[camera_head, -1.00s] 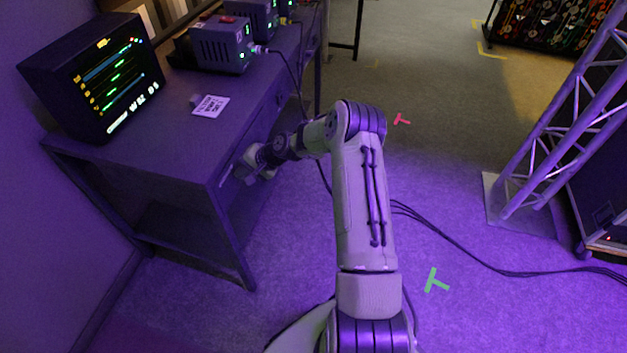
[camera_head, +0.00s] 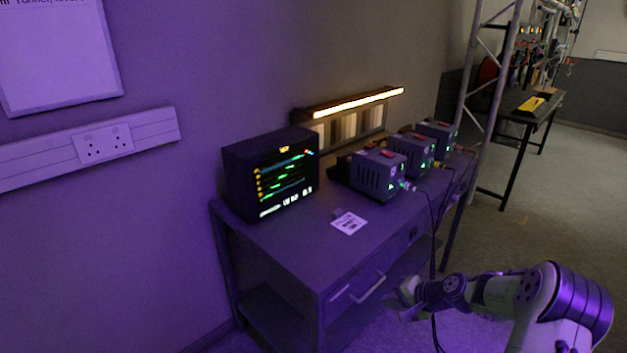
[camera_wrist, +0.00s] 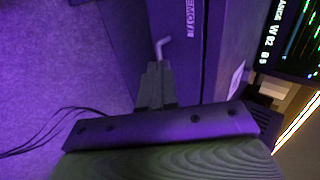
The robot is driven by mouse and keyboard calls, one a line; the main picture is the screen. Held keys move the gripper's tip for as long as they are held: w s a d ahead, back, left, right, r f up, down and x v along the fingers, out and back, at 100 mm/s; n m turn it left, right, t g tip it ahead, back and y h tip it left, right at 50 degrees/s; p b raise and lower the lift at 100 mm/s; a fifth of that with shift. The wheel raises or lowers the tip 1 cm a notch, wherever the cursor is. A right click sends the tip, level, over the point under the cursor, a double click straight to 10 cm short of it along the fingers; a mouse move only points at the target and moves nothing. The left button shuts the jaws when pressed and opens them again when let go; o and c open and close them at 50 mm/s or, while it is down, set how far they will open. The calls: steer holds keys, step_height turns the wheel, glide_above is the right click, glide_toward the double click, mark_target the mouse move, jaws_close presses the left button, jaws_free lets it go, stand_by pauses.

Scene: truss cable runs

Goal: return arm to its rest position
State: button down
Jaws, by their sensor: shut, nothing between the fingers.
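My arm reaches in from the lower right of the head view. My gripper (camera_head: 393,302) is beside the desk's drawer front, close to the bar handle (camera_head: 369,287). In the wrist view the fingers (camera_wrist: 156,82) are together with nothing held. The bent end of the handle (camera_wrist: 162,46) shows just beyond their tips; whether they touch it I cannot tell. The drawer front carries a pale label (camera_wrist: 191,18).
The dark desk (camera_head: 290,245) bears a monitor (camera_head: 272,174), a white printed card (camera_head: 348,223) and several grey boxes with green lights (camera_head: 379,175). A cable (camera_head: 432,215) hangs down near my arm. A truss (camera_head: 487,75) stands behind; open floor lies at the right.

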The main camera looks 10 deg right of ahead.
steer(key=s+a+r+n+g+h+p, duration=0.1)
steer(key=s+a+r+n+p, duration=0.2)
steer(key=r, duration=0.5)
steer(key=s+a+r+n+g+h+p, duration=0.1)
steer(key=s+a+r+n, duration=0.1)
steer(key=s+a+r, duration=0.35)
steer(key=s+a+r+n+h+p, duration=0.1)
steer(key=s+r+n+p, duration=0.1)
steer(key=s+r, duration=0.7)
steer(key=s+a+r+n+h+p, duration=0.1)
steer(key=s+r+n+h+p, duration=0.1)
steer(key=s+r, duration=0.7)
steer(key=s+n+p, duration=0.1)
steer(key=s+p, duration=0.1)
steer(key=s, duration=0.3)
steer(key=shift+s+a+r+t+h, duration=0.3)
steer(key=shift+a+r, duration=0.1)
